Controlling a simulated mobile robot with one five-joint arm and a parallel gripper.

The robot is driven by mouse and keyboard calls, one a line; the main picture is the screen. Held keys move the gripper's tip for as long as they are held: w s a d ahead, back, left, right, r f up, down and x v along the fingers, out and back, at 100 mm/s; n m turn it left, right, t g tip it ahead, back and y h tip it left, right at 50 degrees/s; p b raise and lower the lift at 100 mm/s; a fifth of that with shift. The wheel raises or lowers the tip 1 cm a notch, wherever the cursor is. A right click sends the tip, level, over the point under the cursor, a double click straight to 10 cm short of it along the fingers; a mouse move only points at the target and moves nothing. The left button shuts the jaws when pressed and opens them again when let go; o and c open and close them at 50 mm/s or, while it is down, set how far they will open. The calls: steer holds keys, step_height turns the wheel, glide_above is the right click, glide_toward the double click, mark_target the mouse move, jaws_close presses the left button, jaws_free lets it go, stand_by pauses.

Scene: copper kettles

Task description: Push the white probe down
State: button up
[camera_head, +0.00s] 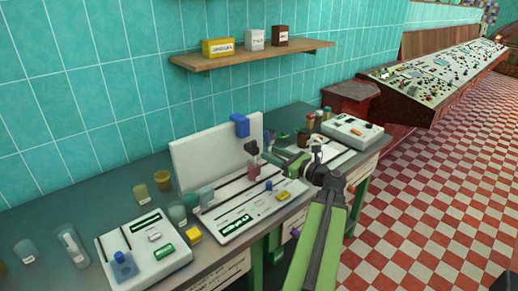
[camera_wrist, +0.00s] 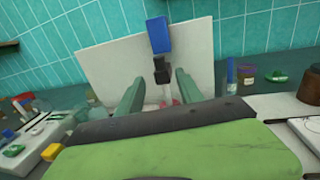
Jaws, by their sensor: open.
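A blue block (camera_wrist: 158,35) stands out from the upright white panel, with a black holder (camera_wrist: 160,66) below it. A thin pale piece (camera_wrist: 168,91), which looks like the white probe, hangs under the black holder, above something pinkish-red low between my fingers. In the head view, the blue block (camera_head: 240,125) and dark holder (camera_head: 251,147) show at the panel, and the probe is too small to make out. My gripper (camera_wrist: 158,80) has its two green fingers apart, one on each side of the pale piece. In the head view, my gripper (camera_head: 268,158) is right of the holder.
The white panel (camera_head: 200,158) rises behind a white slotted console (camera_head: 240,212). Another console (camera_head: 150,262), glass jars (camera_head: 72,246) and a yellow cube (camera_head: 193,235) are to the left. A white box (camera_head: 350,131) and small bottles are to the right. A wall shelf (camera_head: 255,56) hangs above.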

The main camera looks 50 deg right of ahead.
steer(key=s, duration=0.8)
steer(key=shift+r, duration=0.15)
steer(key=shift+a, duration=0.1)
